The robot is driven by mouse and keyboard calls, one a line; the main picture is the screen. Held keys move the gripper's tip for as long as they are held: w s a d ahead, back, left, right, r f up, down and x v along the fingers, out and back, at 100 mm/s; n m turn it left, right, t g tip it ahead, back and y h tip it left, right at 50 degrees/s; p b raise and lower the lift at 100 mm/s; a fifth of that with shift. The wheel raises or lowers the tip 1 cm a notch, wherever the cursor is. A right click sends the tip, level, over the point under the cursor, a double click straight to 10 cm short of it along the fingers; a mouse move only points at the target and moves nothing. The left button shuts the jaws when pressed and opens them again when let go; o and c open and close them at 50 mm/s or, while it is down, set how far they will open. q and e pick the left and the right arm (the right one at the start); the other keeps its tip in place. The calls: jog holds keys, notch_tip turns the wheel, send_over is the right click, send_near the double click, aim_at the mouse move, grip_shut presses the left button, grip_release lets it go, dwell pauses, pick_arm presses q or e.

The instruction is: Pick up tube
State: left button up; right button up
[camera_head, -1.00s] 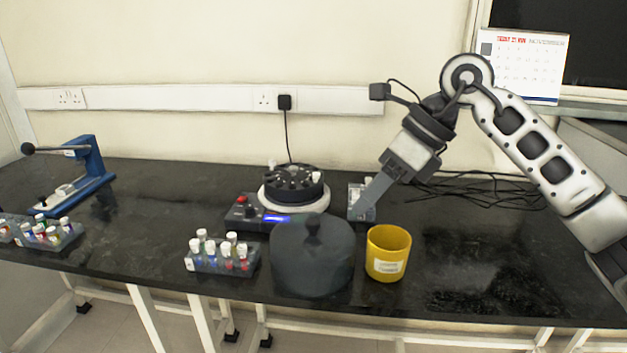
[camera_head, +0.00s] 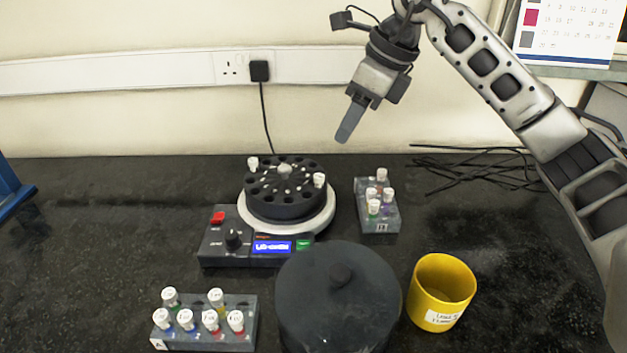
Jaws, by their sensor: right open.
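Several white-capped tubes are in view. Some stand in the front left rack (camera_head: 247,341), such as a red tube (camera_head: 236,321) and a blue tube (camera_head: 186,320). Several more stand in the small rack (camera_head: 381,222) right of the centrifuge, among them a green tube (camera_head: 374,208). Two white-capped tubes sit in the black centrifuge rotor (camera_head: 285,205). My right gripper (camera_head: 346,133) is raised above the bench, behind and above the small rack, pointing down to the left. Its fingers look edge-on, and nothing shows in them. My left gripper is out of view.
The round dark lid (camera_head: 335,310) stands in front of the centrifuge base (camera_head: 222,248). A yellow cup (camera_head: 441,291) stands right of it. Black cables (camera_head: 470,165) lie at the back right.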

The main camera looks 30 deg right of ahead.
send_over(320, 176)
jog(key=s+d, duration=0.2)
notch_tip(320, 176, down, 6)
jog(key=shift+x, duration=2.95)
jog(key=shift+w, duration=0.1)
grip_shut()
